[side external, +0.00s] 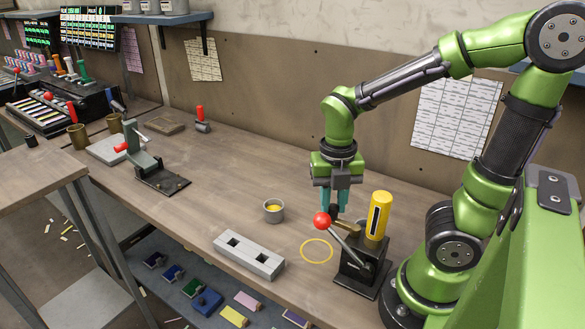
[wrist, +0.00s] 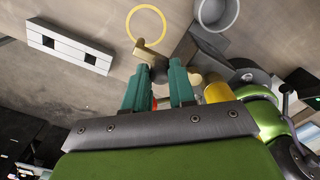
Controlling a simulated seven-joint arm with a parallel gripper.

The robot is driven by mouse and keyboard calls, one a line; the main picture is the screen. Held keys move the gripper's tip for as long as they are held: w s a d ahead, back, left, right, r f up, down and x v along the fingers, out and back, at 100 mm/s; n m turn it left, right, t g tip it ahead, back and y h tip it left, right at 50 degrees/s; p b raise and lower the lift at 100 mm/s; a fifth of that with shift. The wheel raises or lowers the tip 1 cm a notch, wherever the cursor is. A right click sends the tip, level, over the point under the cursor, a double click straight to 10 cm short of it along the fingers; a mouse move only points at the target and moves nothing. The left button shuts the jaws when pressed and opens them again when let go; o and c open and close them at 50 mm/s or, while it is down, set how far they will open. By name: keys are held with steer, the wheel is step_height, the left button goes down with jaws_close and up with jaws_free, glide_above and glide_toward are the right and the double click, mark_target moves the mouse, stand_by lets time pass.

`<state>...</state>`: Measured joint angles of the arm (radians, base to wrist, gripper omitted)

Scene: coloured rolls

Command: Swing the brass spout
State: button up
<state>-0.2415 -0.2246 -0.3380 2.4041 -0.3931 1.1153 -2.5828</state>
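The brass spout (side external: 346,229) sticks out from the black dispenser (side external: 357,270), which carries a yellow cylinder (side external: 378,215). A lever with a red ball (side external: 321,222) slants up in front of it. My gripper (side external: 333,207) points down with its teal fingers just above the spout, partly hidden by the red ball. In the wrist view the fingers of my gripper (wrist: 160,68) stand apart, with the spout (wrist: 150,53) at their tips and its end showing past them. Whether a finger touches the spout cannot be told.
A yellow ring (side external: 317,251) is marked on the table beside the dispenser. A grey cup (side external: 273,210) with yellow inside stands behind it. A grey block with two square holes (side external: 248,256) lies at the table's front. A clamp-like tool (side external: 160,178) stands farther left.

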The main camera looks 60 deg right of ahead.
jaws_close()
steer(key=shift+d+m, duration=0.15)
steer(key=shift+m, duration=0.15)
steer(key=s+d+m, duration=0.5)
steer(key=m, duration=1)
steer(key=shift+d+m, duration=0.15)
steer(key=shift+m, duration=0.25)
stand_by(0.3)
steer(key=o, duration=0.7)
jaws_free()
steer(key=shift+o, duration=0.2)
